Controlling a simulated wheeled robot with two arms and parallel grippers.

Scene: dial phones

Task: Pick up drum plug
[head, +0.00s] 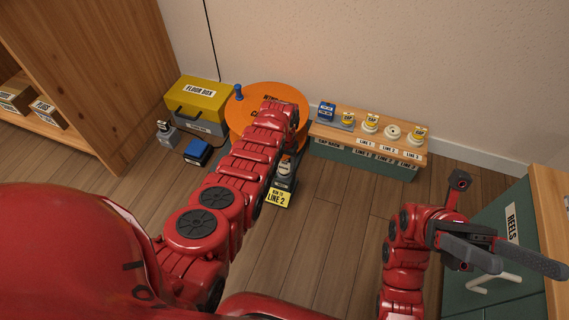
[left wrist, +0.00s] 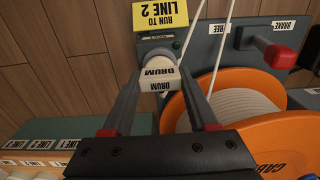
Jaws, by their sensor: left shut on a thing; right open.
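The drum plug (left wrist: 158,84) is a white block labelled DRUM in the left wrist view. My left gripper (left wrist: 160,78) is shut on it, with one dark finger on each side. The plug is at a dark green socket (left wrist: 158,45) below the yellow RUN TO LINE 2 sign (left wrist: 160,15); whether it is still seated I cannot tell. In the head view my left arm reaches across to the orange cable drum (head: 240,115) and largely hides the gripper. My right gripper (head: 527,266) is open and empty at the right, beside the green REELS cabinet (head: 490,215).
A bench (head: 330,133) with several labelled caps and a blue block stands right of the drum. A yellow floor box (head: 200,93), a grey device (head: 166,133) and a blue box (head: 197,152) are left of it. Wooden shelves (head: 100,60) stand far left.

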